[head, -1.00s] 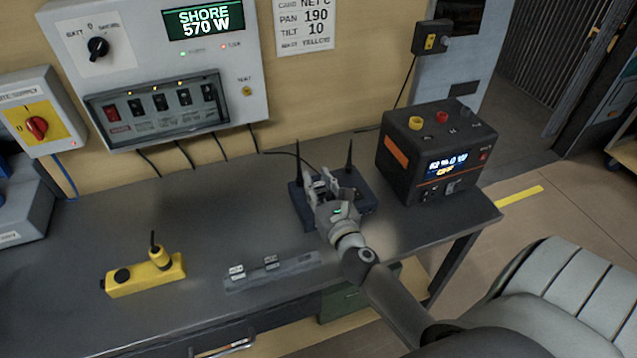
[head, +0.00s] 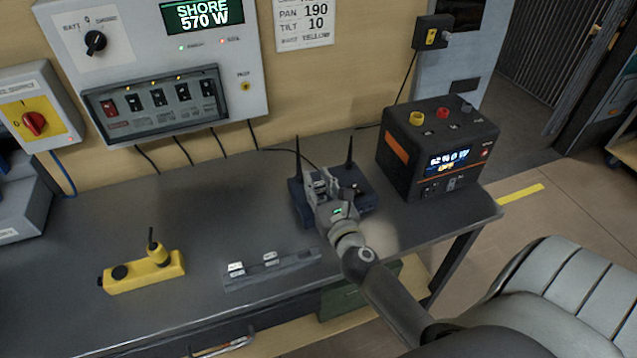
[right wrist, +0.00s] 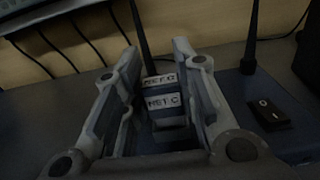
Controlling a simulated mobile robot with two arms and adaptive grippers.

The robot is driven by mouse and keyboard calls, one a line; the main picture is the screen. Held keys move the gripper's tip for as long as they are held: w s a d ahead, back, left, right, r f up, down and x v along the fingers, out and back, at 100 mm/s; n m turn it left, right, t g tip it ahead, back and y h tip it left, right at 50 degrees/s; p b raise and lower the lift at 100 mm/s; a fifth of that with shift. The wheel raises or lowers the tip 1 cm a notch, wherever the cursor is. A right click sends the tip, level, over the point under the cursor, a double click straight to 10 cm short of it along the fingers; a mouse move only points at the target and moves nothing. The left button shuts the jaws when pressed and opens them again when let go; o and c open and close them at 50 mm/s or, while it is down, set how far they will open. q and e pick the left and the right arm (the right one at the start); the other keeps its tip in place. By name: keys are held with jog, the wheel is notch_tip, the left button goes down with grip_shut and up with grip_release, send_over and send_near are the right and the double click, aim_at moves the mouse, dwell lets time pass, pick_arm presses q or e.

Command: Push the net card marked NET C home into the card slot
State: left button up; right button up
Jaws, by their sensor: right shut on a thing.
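My right gripper (head: 330,187) is over the dark blue two-antenna box (head: 362,203) on the bench. In the right wrist view its fingers (right wrist: 163,100) are on both sides of the net card (right wrist: 164,103), shut on it. The card's white label reads NET C. The box also shows in the right wrist view (right wrist: 232,85), with a black rocker switch on top. The card slot is hidden by the card and fingers, so I cannot tell how deep the card sits. My left gripper is not in view.
A grey rack (head: 285,272) with two white-labelled pieces lies in front of the box. A yellow block (head: 150,275) stands at left. A black power unit (head: 436,150) stands close on the right. The bench between rack and wall is mostly clear.

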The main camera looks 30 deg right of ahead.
jog(key=shift+f+b, duration=0.55)
jog(key=shift+f, duration=0.15)
jog(key=o, duration=0.9)
jog(key=shift+v, duration=6)
jog(key=shift+s+f, duration=0.1)
